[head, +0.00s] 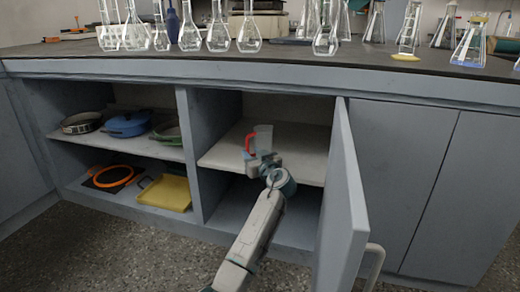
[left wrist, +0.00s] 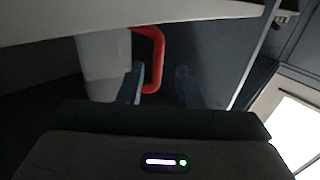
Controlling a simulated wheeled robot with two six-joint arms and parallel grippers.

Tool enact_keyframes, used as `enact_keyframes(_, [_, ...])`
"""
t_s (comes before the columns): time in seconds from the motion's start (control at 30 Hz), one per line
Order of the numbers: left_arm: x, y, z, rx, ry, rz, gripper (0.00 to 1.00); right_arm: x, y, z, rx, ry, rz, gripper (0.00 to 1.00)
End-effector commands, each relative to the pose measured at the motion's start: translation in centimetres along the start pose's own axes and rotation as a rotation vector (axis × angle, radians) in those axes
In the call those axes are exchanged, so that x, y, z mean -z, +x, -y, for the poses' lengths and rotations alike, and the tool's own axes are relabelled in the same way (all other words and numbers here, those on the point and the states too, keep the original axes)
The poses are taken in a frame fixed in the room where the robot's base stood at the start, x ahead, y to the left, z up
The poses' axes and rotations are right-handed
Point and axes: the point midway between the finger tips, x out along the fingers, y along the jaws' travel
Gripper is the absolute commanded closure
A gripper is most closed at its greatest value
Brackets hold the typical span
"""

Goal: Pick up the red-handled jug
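The jug (head: 265,136) is clear to whitish with a red handle (head: 250,142) on its left side. It stands upright on the shelf (head: 222,156) inside the open cupboard bay. My left gripper (head: 262,160) is in front of the jug and hides its lower part. In the left wrist view the jug body (left wrist: 103,65) is left of the fingers. The red handle (left wrist: 157,45) reaches down to between the two fingertips (left wrist: 160,80). The fingers are apart, with a gap right of the handle; whether the left finger touches it I cannot tell. My right gripper is not in view.
The open cupboard door (head: 341,205) stands close to the right of my arm. A divider (head: 190,150) bounds the bay on the left. Pans (head: 128,124) and a yellow tray (head: 166,192) lie in the left bay. Glass flasks (head: 219,30) stand on the counter above.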

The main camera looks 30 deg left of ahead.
Motion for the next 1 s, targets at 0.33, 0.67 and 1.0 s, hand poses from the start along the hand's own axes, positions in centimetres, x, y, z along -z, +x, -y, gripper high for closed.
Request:
enact_keyframes(0.33, [-0.1, 4.4, -0.2, 0.000, 0.001, -0.001, 0.68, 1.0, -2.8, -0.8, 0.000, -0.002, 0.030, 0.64])
enact_keyframes(0.67, [0.1, 4.9, -0.2, -0.001, 0.001, 0.001, 0.74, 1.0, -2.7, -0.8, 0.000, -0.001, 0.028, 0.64])
enact_keyframes(1.0, [0.3, 4.8, -0.2, -0.001, -0.001, -0.001, 1.00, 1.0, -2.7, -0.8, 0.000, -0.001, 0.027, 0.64])
